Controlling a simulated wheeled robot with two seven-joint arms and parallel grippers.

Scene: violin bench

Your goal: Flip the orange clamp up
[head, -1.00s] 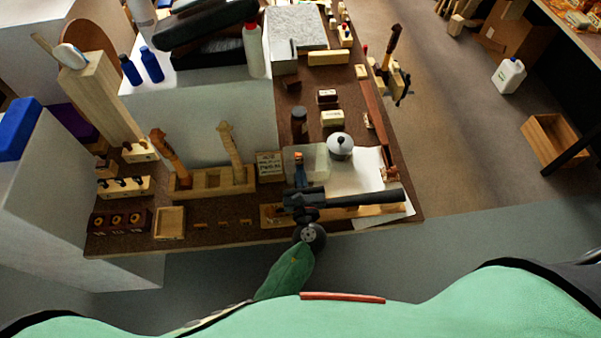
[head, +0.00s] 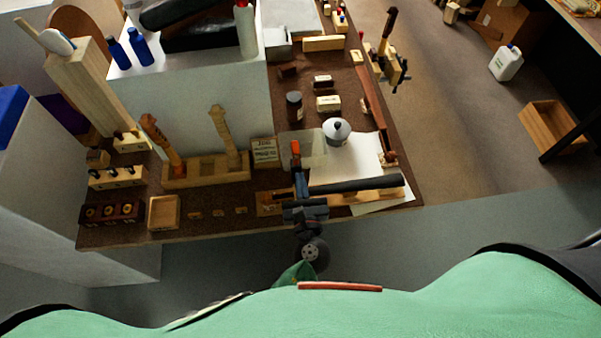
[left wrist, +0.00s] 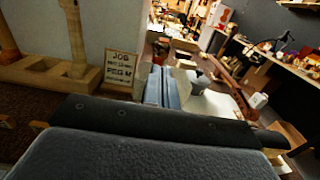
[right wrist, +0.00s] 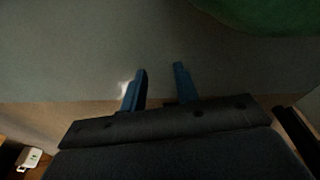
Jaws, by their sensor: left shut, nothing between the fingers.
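The orange clamp (head: 295,148) shows in the head view as a short orange piece above a dark part, just beyond my left fingertips. Its lower part is hidden behind the fingers. My left gripper (head: 299,174) is shut and empty, reaching over the front edge of the bench with its blue fingers pointing away from me. Touching or apart from the clamp, I cannot tell. The left wrist view shows the closed blue fingers (left wrist: 161,86), but I cannot make out the clamp there. My right gripper (right wrist: 158,85) is open and empty in the right wrist view, away from the bench.
A long black fingerboard (head: 350,186) lies on a wooden piece right of my left gripper. Behind it are a white sheet (head: 345,160) and a grey-lidded pot (head: 336,131). A wooden rack (head: 205,170) and a small sign (head: 264,151) stand left.

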